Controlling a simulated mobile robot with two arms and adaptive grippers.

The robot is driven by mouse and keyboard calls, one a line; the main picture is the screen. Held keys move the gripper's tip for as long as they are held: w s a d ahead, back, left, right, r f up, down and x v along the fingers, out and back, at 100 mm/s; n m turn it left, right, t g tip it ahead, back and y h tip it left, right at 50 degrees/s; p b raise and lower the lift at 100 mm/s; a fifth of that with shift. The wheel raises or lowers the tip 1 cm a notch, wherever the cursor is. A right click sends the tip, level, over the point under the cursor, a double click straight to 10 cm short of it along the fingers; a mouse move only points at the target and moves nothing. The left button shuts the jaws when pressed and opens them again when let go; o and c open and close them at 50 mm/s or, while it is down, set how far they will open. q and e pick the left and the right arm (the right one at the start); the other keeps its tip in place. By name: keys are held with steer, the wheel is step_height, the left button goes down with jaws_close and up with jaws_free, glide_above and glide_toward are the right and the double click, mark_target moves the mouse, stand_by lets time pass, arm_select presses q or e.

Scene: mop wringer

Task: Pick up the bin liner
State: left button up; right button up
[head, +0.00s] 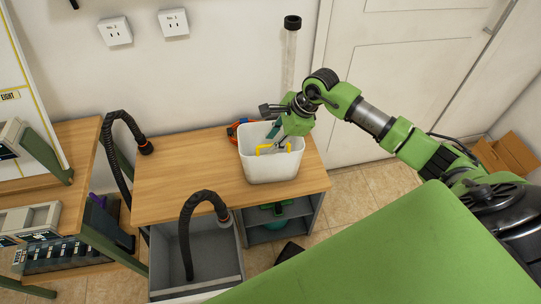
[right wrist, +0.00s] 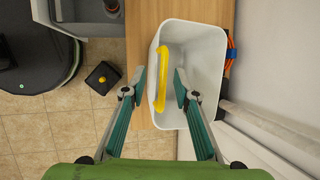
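My right gripper (head: 277,139) is over the tub's opening in the head view. In the right wrist view, the gripper (right wrist: 160,84) is open, and the yellow handle (right wrist: 169,85) shows between its two teal-padded fingers. One finger shows just outside the tub wall (right wrist: 152,80), the other over the inside. I cannot tell whether either finger touches the handle. My left gripper is not in view.
The wooden bench (head: 190,181) has free room left of the tub. An orange and blue item (head: 236,128) lies behind the tub. Black hoses (head: 185,235) rise at the left and front. A grey sink-like box (head: 208,262) stands in front. The wall is close behind.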

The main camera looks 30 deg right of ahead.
mark_target(269, 145)
steer(key=x, duration=0.1)
steer(key=p+x, duration=0.1)
steer(key=x, duration=0.1)
steer(key=shift+w+d+f, duration=0.1)
steer(key=shift+w+f, duration=0.1)
steer(key=shift+w, duration=0.1)
steer(key=shift+w+f, duration=0.2)
steer(key=shift+f, duration=0.35)
jaws_close()
steer(key=shift+r, duration=0.1)
